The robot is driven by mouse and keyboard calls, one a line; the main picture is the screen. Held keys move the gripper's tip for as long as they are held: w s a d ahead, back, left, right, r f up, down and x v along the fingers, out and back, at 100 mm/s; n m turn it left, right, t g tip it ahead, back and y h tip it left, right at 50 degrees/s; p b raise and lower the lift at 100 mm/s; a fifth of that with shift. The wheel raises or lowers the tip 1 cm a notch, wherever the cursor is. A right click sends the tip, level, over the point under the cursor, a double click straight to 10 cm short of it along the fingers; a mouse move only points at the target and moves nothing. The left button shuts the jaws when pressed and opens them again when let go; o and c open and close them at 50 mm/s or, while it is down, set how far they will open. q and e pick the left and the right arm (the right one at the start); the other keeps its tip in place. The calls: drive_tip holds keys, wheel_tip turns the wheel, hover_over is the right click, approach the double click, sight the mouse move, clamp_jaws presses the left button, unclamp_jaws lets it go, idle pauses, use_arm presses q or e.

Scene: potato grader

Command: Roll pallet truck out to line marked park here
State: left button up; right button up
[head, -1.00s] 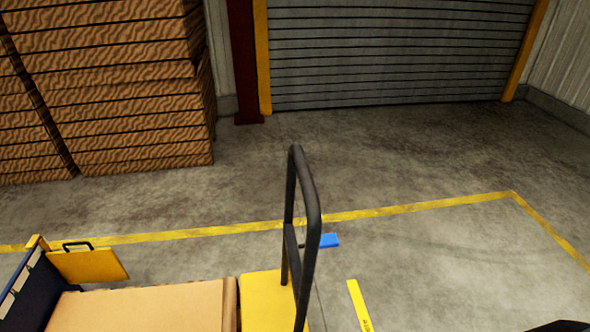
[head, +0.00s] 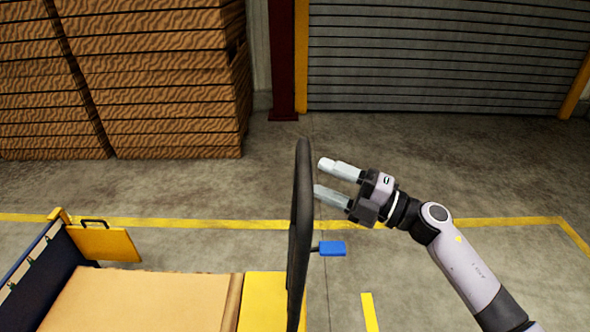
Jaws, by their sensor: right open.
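The pallet truck's black handle (head: 301,215) stands upright in the middle of the head view, rising from its yellow body (head: 265,298). A blue pedal or tab (head: 332,248) sticks out to the right of the handle, low down. My right gripper (head: 322,178) is open and empty just right of the handle's upper part, its fingers pointing left at it. I cannot tell whether a finger touches the handle. The yellow floor strip (head: 369,311) lies right of the truck; no lettering on it is readable. My left gripper is out of view.
A brown cardboard-coloured load (head: 140,302) is left of the yellow body. A dark blue bin side (head: 38,270) and a yellow panel (head: 104,243) stand at the left. Stacked brown crates (head: 160,85) and a roller door (head: 440,60) are behind. The floor right of the truck is clear.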

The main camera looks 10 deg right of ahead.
drive_tip(key=x, duration=0.7)
drive_tip(key=shift+p, duration=0.4)
drive_tip(key=shift+a, duration=0.1)
clamp_jaws()
